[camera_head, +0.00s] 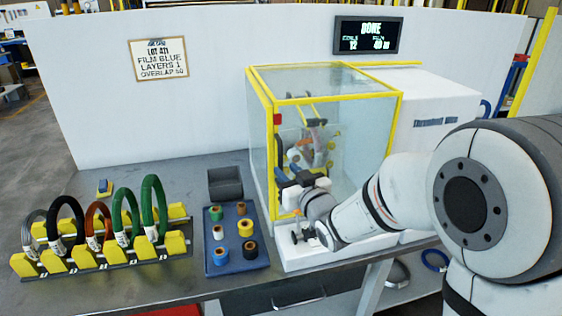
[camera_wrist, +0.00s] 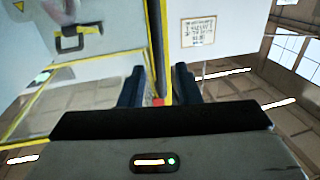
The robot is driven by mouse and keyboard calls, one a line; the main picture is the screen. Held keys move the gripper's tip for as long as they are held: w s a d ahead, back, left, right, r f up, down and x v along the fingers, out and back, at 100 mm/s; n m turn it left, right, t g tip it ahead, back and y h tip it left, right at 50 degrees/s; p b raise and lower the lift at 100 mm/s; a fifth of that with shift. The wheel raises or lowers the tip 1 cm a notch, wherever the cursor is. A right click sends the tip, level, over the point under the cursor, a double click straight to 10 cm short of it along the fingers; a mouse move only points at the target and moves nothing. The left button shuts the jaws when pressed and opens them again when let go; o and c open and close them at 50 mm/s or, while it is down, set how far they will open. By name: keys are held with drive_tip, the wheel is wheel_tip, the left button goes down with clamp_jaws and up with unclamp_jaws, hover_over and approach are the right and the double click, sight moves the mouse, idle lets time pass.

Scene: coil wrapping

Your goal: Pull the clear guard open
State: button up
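The clear guard (camera_head: 352,125) is a see-through box with yellow edges over the wrapping machine on the bench, and looks shut. My gripper (camera_head: 284,178) is at its front left corner, beside the yellow upright. In the wrist view, my gripper (camera_wrist: 159,88) has its two dark fingers apart, with the yellow and dark edge post (camera_wrist: 160,45) showing in the gap. I cannot tell whether the fingers touch it.
A rack of coils (camera_head: 100,250) stands at left on the bench. A blue tray (camera_head: 234,262) with several tape rolls and a dark bin (camera_head: 225,183) sit left of the machine. A sign (camera_head: 158,60) and a "DONE" display (camera_head: 367,35) are behind.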

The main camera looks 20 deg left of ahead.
sight(281, 164)
drive_tip(key=p+x, duration=0.1)
drive_tip(key=x, duration=0.4)
clamp_jaws()
idle(0.5)
